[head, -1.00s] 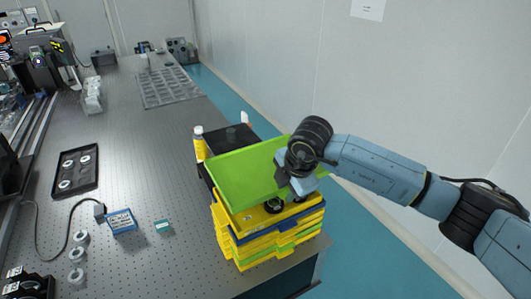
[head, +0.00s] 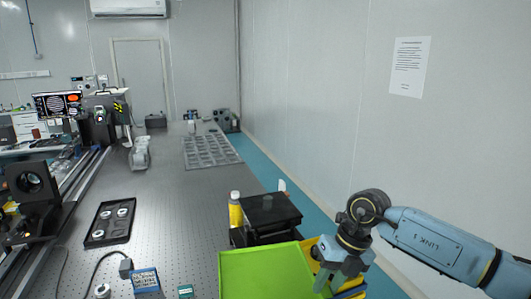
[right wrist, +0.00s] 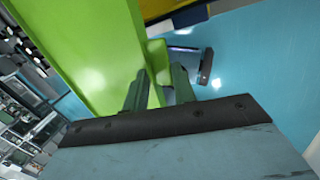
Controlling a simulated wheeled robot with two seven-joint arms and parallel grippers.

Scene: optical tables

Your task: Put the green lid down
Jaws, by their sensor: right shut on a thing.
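The green lid (head: 265,272) is a flat, shallow tray-like piece at the bottom of the head view, cut off by the lower edge. My right gripper (head: 322,278) is shut on its right edge. In the right wrist view, the fingers (right wrist: 158,82) pinch the rim of the lid (right wrist: 85,50). A yellow container (head: 312,249) shows behind and to the right of the lid, mostly hidden by it and my arm. Whether the lid touches it, I cannot tell. My left gripper is not in view.
A black box-like stand (head: 270,210) and a yellow bottle (head: 235,212) are just behind the lid. A black tray (head: 111,222) with round parts, a blue box (head: 145,280) and a small teal box (head: 185,291) lie left. Bare perforated tabletop (head: 178,215) lies between.

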